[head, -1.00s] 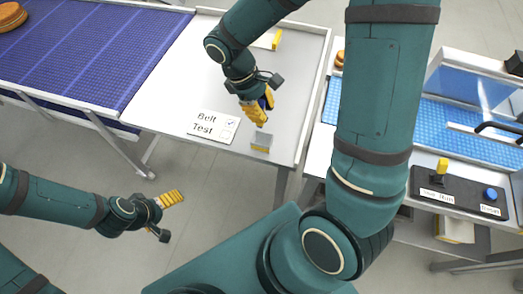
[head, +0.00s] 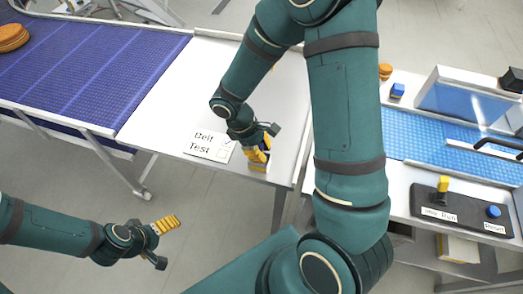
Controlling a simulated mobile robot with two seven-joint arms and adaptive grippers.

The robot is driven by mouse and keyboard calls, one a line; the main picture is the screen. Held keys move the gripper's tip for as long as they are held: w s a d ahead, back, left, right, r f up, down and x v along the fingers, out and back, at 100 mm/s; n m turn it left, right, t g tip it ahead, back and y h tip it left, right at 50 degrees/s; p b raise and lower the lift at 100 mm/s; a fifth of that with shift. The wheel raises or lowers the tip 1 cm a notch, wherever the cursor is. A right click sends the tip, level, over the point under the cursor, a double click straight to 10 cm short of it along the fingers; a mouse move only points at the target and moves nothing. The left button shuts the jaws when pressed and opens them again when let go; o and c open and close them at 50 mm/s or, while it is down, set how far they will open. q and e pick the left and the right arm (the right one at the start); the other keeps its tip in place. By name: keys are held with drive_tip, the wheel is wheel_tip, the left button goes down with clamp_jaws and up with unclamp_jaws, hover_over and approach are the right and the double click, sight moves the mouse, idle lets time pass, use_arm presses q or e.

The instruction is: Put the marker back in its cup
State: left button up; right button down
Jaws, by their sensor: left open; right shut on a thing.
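The marker (head: 266,142) shows as a small dark blue piece in my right gripper; the fingers hide most of it. My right gripper (head: 260,155) is shut on it, right over the cup. The cup (head: 259,167), a small grey and yellow holder near the front edge of the white table, is partly hidden by the fingers. I cannot tell whether the marker's lower end is inside it. My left gripper (head: 172,223) is open and empty, off to the left over the floor.
A "Belt Test" card (head: 210,147) with a tick lies left of the cup on the white table (head: 165,115). A blue conveyor (head: 95,65) with orange rounds (head: 12,37) adjoins at left. A station with a control box (head: 455,207) stands at right, beyond a gap.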

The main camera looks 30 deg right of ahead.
drive_tip(key=shift+f, duration=0.15)
drive_tip(key=c, duration=1)
unclamp_jaws()
